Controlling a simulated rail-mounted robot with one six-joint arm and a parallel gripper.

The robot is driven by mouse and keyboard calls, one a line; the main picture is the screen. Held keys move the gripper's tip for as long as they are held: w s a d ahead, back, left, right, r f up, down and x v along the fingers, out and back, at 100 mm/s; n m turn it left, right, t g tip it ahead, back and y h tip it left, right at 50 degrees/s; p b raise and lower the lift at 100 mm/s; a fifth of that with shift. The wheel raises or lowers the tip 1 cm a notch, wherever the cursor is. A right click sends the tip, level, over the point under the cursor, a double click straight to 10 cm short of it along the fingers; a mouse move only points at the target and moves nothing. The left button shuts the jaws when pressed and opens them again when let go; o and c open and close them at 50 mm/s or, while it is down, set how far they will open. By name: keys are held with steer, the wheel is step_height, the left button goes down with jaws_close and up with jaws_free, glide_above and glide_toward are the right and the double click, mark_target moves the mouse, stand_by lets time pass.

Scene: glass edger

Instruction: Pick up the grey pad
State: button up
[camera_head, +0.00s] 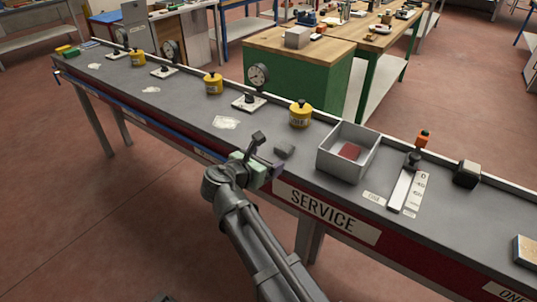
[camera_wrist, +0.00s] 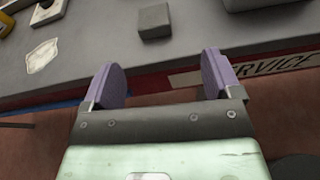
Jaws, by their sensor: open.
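A small grey pad (camera_head: 284,150) lies on the grey bench top, left of the grey bin; it also shows as a grey block in the wrist view (camera_wrist: 154,22). My gripper (camera_head: 265,157) is at the front edge of the bench, left of and near the pad. In the wrist view its two purple fingers (camera_wrist: 166,78) are spread apart with nothing between them. The pad is beyond the fingertips, slightly left of the middle between them.
A grey bin (camera_head: 338,160) with a red piece (camera_head: 349,151) inside stands right of the pad. A yellow pot (camera_head: 300,115) and a dial gauge (camera_head: 258,78) stand behind. A whitish patch (camera_head: 226,123) lies to the left. The bench top around the pad is clear.

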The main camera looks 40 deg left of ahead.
mark_target(284, 147)
steer(key=shift+n, duration=0.5)
steer(key=b+x, duration=0.1)
steer(key=x, duration=0.2)
steer(key=b+x, duration=0.1)
steer(key=x, duration=0.3)
steer(key=a+b+x, duration=0.1)
steer(key=x, duration=0.2)
steer(key=shift+w+r, duration=0.2)
steer(key=shift+w, duration=0.15)
steer(key=shift+s, duration=0.1)
steer(key=c, duration=1)
